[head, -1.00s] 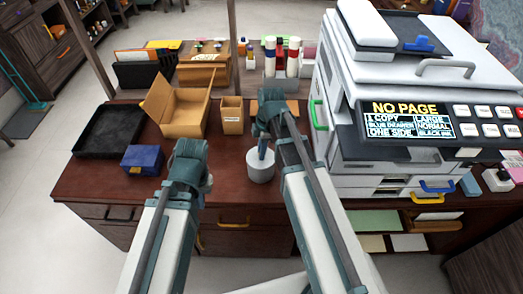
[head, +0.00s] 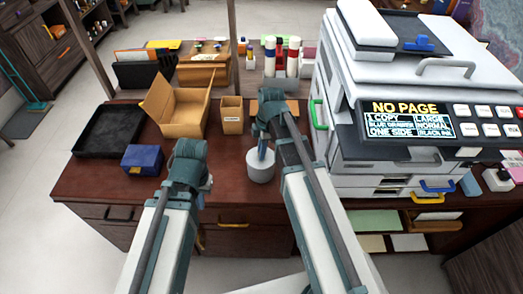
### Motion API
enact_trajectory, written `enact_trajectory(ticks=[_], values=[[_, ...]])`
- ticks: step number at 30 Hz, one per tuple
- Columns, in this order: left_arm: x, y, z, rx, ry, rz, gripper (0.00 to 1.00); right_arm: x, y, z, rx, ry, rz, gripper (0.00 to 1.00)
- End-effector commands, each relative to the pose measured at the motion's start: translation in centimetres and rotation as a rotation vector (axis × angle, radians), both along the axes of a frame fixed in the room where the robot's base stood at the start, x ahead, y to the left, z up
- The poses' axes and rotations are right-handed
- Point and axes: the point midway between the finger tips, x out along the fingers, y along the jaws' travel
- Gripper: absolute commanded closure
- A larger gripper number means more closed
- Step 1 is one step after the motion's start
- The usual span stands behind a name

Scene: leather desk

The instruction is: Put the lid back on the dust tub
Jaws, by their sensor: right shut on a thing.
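The dust tub (head: 261,169) is a small white-grey round tub, upright on the dark red-brown desk (head: 228,186) near the front middle. My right gripper (head: 263,147) points down at the tub's top and is shut on the lid. The lid is small and mostly hidden by the gripper, so I cannot tell whether it touches the rim. My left gripper (head: 203,196) hangs near the desk's front edge, left of the tub and apart from it. Its fingers are mostly hidden behind its wrist.
A blue box (head: 142,159), a black tray (head: 107,131), an open cardboard box (head: 181,112) and a small tan bin (head: 232,116) stand left of the tub. A large copier (head: 400,120) blocks the right.

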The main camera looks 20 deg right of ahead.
Motion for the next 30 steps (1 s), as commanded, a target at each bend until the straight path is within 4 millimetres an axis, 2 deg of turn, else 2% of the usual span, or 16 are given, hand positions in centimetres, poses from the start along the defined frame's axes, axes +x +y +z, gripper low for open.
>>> enact_trajectory(ticks=[26,27,30], values=[[0.0,0.0,-0.2,0.0,0.0,0.0,1.0,0.0,-0.01,-0.2,0.0,0.0,0.0,1.0],[0.0,0.0,-0.2,0.0,0.0,0.0,1.0,0.0,-0.01,-0.2,0.0,0.0,0.0,0.72],[0.0,0.0,-0.2,0.0,0.0,0.0,1.0,0.0,-0.01,-0.2,0.0,0.0,0.0,0.54]])
